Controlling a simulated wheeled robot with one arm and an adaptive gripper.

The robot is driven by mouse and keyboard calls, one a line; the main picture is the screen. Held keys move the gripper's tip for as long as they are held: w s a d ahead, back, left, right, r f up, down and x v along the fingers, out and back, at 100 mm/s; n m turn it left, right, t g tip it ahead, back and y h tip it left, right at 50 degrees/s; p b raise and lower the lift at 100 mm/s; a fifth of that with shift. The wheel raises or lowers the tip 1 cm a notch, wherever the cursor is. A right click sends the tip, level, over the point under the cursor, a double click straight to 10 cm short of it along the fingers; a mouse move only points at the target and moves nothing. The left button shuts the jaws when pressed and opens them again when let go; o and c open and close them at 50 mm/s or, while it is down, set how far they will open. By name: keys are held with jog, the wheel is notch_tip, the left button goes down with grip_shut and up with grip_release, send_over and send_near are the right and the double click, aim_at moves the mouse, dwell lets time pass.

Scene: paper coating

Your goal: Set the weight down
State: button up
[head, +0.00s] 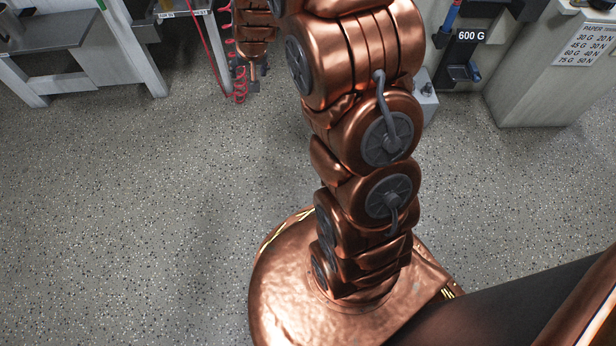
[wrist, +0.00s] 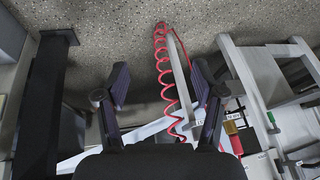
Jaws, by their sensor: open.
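My gripper (wrist: 161,84) is open in the wrist view, its two dark fingers wide apart. Nothing is held between them; a red coiled hose shows beyond the gap. In the head view the end of my arm is at the top, left of centre, and its fingers are not clear. A black piece labelled "600 G" (head: 468,42) stands at the upper right of the head view, well apart from my arm's end. I cannot tell whether it is the weight or its holder. No other weight can be made out.
The red coiled hose (wrist: 164,62) hangs close by my gripper. A grey metal frame (wrist: 262,85) stands to its right in the wrist view, and a dark upright bar (wrist: 42,105) to its left. A grey table (head: 45,32) is at the upper left. The speckled floor (head: 130,200) is clear.

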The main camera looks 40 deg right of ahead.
jog(key=s+a+r+n+g+y, duration=0.1)
jog(key=s+a+r, duration=0.15)
jog(key=s, duration=0.45)
jog(key=s+a+r+n+g, duration=0.1)
jog(key=s+a+r+g, duration=0.1)
jog(key=s+a, duration=0.3)
jog(key=s+a+r+n+g+y, duration=0.1)
jog(key=s+a+r, duration=0.1)
jog(key=s, duration=0.6)
jog(key=s+r+n+g, duration=0.1)
jog(key=s+g, duration=0.1)
jog(key=s, duration=0.8)
jog(key=s+a+r+n+g+h, duration=0.1)
jog(key=s+r+g, duration=0.1)
jog(key=s, duration=0.8)
jog(key=shift+r+h, duration=0.3)
jog(key=shift+s+r, duration=0.1)
notch_tip(320, 180, up, 42)
jog(key=t+p, duration=0.1)
jog(key=p, duration=3.9)
